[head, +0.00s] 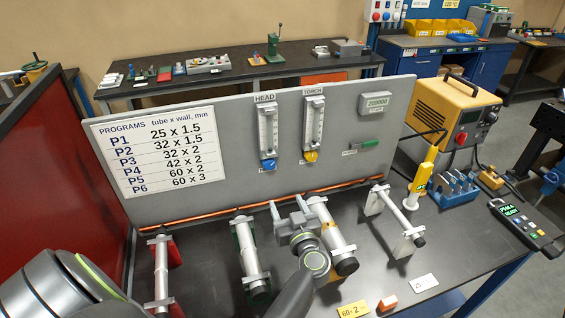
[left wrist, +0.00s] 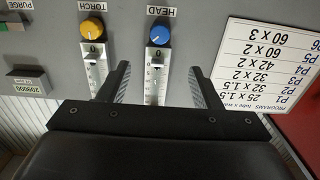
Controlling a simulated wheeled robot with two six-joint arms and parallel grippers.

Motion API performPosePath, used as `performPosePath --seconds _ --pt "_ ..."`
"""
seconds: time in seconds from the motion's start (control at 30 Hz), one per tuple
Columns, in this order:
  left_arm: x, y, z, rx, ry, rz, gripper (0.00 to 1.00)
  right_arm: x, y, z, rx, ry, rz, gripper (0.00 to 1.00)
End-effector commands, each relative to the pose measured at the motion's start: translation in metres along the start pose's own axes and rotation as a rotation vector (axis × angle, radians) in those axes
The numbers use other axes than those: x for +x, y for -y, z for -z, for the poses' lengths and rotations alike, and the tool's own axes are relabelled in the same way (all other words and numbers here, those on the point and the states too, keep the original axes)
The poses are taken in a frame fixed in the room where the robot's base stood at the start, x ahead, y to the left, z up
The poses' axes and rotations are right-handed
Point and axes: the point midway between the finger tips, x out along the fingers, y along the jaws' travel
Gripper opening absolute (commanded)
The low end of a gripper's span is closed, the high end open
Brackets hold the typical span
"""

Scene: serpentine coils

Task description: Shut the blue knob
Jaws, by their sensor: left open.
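The blue knob (head: 267,165) sits at the foot of the flow meter labelled HEAD (head: 267,131) on the grey upright panel. In the left wrist view, which is upside down, the blue knob (left wrist: 159,36) lies beyond the fingertips, between their lines. My left gripper (head: 287,208) is open and empty, in front of the panel and below the knob in the head view. In the left wrist view its fingers (left wrist: 160,82) stand apart on either side of the HEAD meter. Nothing touches the knob. My right gripper is not in view.
A yellow knob (head: 310,156) sits beside it under the TORCH meter (head: 313,122). A copper tube (head: 230,208) runs along the panel foot. Several tube clamps, such as the red one (head: 162,275), stand on the dark bench.

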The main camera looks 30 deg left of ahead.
Motion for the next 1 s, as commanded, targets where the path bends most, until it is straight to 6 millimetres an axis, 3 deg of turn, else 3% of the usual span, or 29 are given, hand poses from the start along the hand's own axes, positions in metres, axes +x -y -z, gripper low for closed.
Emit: performPosePath --seconds 0.3,0.43,0.6,0.8,1.0 --pt "0.058 0.0 0.002 0.002 -0.006 0.0 0.58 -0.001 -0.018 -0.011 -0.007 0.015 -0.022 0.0" --pt "0.087 -0.001 0.002 0.002 -0.006 0.0 0.58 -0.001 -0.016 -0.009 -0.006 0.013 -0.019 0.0" --pt "0.121 -0.001 -0.004 -0.001 -0.005 0.0 0.58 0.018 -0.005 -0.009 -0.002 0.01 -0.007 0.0" --pt "0.15 -0.001 -0.004 -0.003 -0.003 -0.001 0.58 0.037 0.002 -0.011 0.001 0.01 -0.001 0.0" --pt "0.165 -0.001 -0.002 -0.001 -0.002 -0.001 0.58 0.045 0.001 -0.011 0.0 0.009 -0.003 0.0"
